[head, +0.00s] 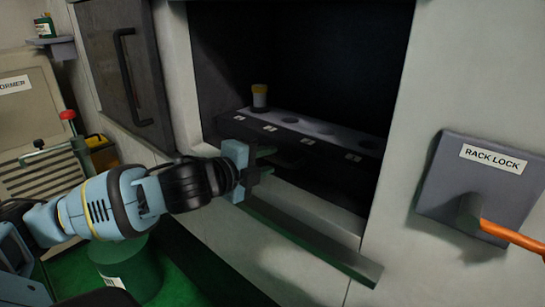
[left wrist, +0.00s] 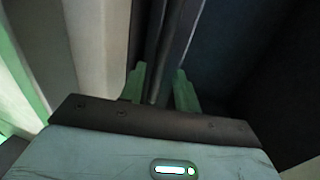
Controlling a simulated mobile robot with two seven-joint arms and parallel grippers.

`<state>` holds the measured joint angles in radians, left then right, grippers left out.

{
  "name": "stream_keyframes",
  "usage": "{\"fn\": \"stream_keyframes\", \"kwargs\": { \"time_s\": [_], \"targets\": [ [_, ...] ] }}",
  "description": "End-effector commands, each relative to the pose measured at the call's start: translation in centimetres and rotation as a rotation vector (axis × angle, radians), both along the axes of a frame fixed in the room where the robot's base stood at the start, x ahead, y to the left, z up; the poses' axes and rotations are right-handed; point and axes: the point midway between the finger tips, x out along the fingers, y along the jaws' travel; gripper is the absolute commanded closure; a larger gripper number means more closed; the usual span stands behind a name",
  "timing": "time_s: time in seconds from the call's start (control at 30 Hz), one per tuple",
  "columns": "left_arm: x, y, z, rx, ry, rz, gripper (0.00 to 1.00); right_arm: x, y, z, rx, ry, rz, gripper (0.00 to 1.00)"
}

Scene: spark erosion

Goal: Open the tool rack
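The tool rack (head: 318,130) is a dark shelf with round holes and small labels inside the machine's opening. My right gripper is out of view.
A grey panel labelled RACK LOCK (head: 446,185) with an orange lever (head: 512,235) is on the wall at right. A metal ledge (head: 310,245) runs below the opening. A dark door with a handle (head: 128,75) is at left. A green drum (head: 128,268) stands lower left.

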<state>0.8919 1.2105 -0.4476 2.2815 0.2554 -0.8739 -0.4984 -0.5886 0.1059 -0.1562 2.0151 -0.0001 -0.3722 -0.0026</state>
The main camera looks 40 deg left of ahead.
Motion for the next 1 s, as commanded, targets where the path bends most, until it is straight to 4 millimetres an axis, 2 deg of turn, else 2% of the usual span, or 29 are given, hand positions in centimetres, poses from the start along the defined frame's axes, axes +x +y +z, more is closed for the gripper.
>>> {"fn": "stream_keyframes", "kwargs": {
  "time_s": [0.1, 0.23, 0.6, 0.83, 1.0],
  "targets": [
    [1.4, -0.1, -0.1, -0.004, -0.003, 0.001, 0.68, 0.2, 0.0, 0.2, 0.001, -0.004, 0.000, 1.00],
    [2.3, -0.2, -0.4, -0.002, -0.001, 0.000, 0.68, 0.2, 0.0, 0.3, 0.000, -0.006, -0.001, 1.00],
    [2.7, -0.2, -0.6, 0.001, 0.001, 0.000, 0.68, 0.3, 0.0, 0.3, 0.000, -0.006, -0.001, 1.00],
    [2.7, -0.2, -0.6, 0.001, 0.001, 0.000, 0.98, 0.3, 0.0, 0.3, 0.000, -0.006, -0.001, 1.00],
    [2.7, -0.2, -0.6, 0.000, 0.001, 0.000, 1.00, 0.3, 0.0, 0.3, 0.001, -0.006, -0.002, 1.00]
  ]
}}
